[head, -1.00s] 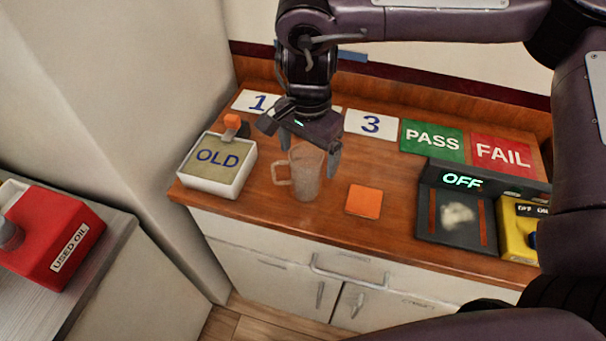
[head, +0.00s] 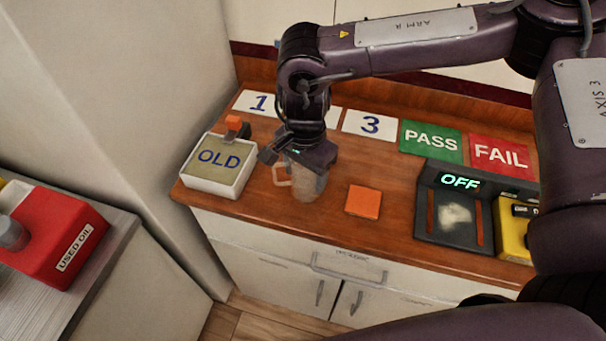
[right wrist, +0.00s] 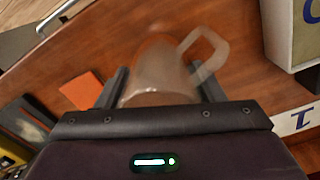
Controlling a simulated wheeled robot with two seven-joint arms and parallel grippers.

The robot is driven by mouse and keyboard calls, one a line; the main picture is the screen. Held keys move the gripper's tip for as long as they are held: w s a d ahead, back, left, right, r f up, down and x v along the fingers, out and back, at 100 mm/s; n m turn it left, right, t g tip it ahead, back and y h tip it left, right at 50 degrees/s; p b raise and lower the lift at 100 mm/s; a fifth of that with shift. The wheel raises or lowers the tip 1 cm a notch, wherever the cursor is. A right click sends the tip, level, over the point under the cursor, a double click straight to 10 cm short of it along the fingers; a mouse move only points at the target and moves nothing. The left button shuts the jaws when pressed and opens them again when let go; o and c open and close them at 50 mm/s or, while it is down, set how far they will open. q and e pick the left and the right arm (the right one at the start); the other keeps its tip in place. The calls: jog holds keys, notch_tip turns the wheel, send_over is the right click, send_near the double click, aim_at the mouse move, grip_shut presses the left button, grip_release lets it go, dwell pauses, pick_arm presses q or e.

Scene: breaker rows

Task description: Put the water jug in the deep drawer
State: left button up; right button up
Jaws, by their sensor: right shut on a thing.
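The water jug (head: 309,187) is a clear, greyish cup with a handle on its left side. It stands upright on the wooden counter in the head view. My right gripper (head: 305,168) is over it from above, shut on its upper part, which the gripper partly hides. In the right wrist view the jug (right wrist: 158,75) sits between the two fingers, its handle to the upper right. A wide drawer front with a bar handle (head: 348,270) is below the counter's front edge and looks closed. My left gripper is not in view.
The white OLD tray (head: 217,167) is left of the jug, and an orange square (head: 363,201) is to its right. A dark OFF device (head: 452,212) and a yellow box (head: 514,228) stand further right. A red used-oil container (head: 55,235) is on the left grey surface.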

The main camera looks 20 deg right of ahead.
jog(key=shift+c, duration=1.2)
